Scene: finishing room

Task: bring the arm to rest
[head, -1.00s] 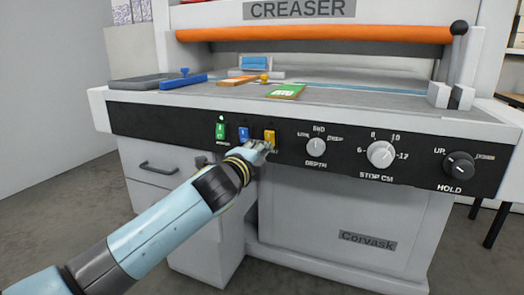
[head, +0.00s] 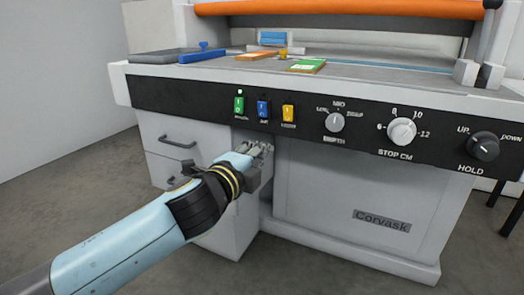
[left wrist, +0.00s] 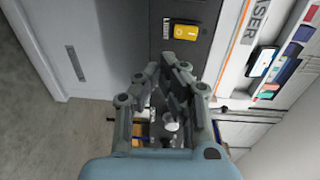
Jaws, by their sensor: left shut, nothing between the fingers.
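My left gripper (head: 258,150) is shut and empty in the head view. It is in front of the creaser's cabinet, just below the black control panel (head: 305,125), and apart from the switches. The left wrist view shows its fingers (left wrist: 170,75) together, with a yellow switch (left wrist: 186,32) beyond them. On the panel, a green switch (head: 239,105), a blue switch (head: 264,109) and an amber switch (head: 288,113) sit in a row. A small green light (head: 240,91) shows above the green switch. My right gripper is not in view.
The depth knob (head: 334,122), stop knob (head: 402,131) and hold knob (head: 484,146) line the panel's right. A drawer handle (head: 177,141) juts out at left. A blue tool (head: 203,54) and a green-topped stack (head: 307,66) lie on the bed. Floor at left is clear.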

